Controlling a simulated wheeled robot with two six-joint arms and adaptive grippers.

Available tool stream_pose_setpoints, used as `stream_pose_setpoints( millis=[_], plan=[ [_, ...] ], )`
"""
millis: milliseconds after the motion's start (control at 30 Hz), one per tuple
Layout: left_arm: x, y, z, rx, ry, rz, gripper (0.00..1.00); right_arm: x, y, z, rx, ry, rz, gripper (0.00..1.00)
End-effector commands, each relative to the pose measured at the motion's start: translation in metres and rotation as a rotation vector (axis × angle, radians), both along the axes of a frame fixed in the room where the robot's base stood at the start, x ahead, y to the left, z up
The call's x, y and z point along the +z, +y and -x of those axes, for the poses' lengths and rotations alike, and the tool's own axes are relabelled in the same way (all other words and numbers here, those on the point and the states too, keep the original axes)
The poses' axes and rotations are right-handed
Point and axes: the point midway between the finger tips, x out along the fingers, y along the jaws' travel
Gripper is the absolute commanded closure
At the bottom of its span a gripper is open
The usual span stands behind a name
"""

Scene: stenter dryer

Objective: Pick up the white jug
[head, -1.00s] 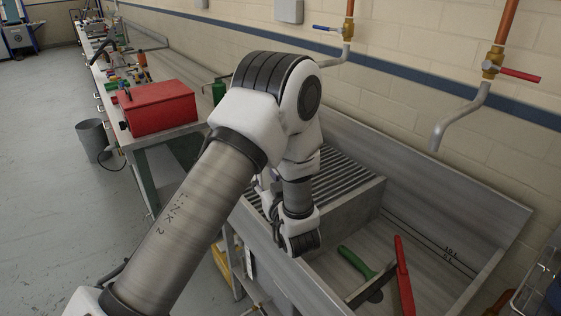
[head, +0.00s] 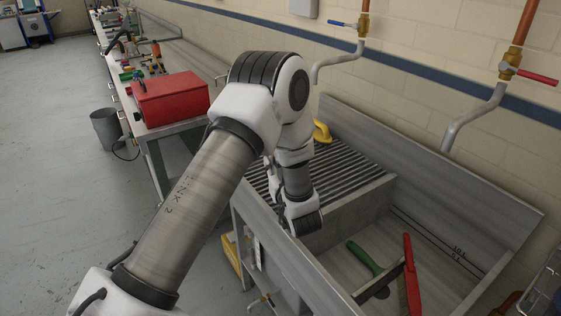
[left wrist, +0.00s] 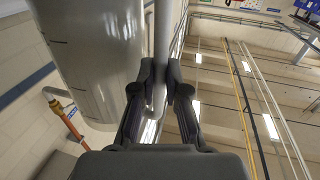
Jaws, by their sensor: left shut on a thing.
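In the left wrist view the white jug (left wrist: 95,60) shows as a large pale grey-white cylinder with short dark marks, at the upper left close to the camera. A narrow upright bar (left wrist: 162,40), seemingly its handle, runs down between the fingers. My left gripper (left wrist: 160,88) is shut on this bar. In the head view my left arm reaches over the sink, and its fingers and the jug are hidden behind the arm. Whether the jug touches anything below cannot be seen. My right gripper is not in view.
The grey sink (head: 460,205) has a ribbed drainboard (head: 345,165) with a yellow object (head: 321,131) at its back. A red toolbox (head: 172,98) stands on the bench. Pipes overhang the sink.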

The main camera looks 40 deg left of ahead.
Motion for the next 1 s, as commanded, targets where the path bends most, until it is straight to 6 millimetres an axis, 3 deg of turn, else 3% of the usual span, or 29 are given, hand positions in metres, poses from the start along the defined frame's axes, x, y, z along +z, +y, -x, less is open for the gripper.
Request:
stream_pose_setpoints(
  millis=[500,767,1000],
  plan=[
    [0.036,-0.002,0.002,-0.001,-0.002,-0.002,1.00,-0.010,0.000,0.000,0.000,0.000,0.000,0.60],
    [0.038,-0.021,0.032,-0.003,-0.001,-0.003,1.00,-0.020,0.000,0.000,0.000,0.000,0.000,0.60],
    [0.042,-0.047,0.075,-0.004,-0.001,-0.005,1.00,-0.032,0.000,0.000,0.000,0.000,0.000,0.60]
  ],
)
